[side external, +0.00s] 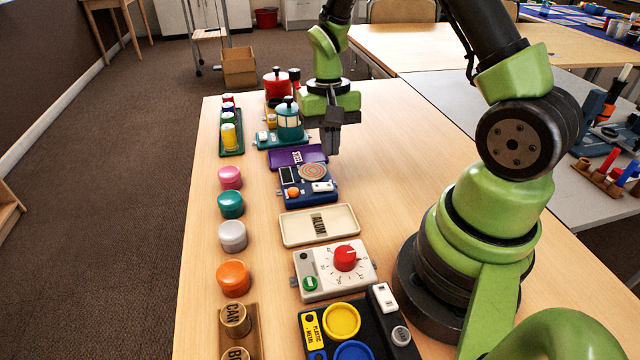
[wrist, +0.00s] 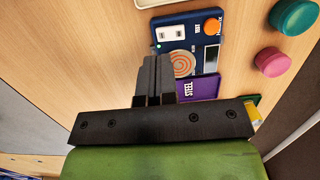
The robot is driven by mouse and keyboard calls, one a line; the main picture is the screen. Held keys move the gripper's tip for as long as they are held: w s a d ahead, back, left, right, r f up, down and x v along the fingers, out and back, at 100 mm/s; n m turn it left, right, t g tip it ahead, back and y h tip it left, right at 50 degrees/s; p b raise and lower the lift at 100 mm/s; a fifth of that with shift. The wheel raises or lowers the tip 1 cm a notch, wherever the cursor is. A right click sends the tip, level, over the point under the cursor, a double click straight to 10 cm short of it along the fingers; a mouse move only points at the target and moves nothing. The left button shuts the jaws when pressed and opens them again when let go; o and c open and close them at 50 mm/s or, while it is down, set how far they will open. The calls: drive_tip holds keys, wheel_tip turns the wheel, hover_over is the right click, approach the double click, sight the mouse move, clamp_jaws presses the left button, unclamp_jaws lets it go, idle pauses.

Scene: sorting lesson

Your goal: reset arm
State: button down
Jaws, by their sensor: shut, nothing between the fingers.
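My gripper (side external: 333,138) hangs over the table near its far end, to the right of the purple tray (side external: 298,157) and the teal pot (side external: 289,122). Its fingers are shut and empty. In the wrist view my gripper (wrist: 153,72) points down beside a dark blue device (wrist: 190,32) with a spiral disc and an orange knob. The fingers look apart from the device and the tray.
A row of round lids, pink (side external: 230,177), teal (side external: 231,204), grey (side external: 232,236) and orange (side external: 233,278), lines the left side. A cream tray (side external: 290,233) and a red-dial box (side external: 311,283) stand nearer.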

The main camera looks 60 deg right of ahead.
drive_tip(key=s+a+r+n+t, duration=0.2)
drive_tip(key=a+r+t, duration=0.25)
drive_tip(key=r, duration=0.95)
drive_tip(key=s+a+r+n+t, duration=0.3)
drive_tip(key=s+a+r, duration=0.3)
drive_tip(key=s, duration=0.4)
drive_tip(key=shift+a+r+t+y, duration=0.25)
drive_tip(key=shift+r+t+y, duration=0.15)
drive_tip(key=shift+r+t, duration=0.05)
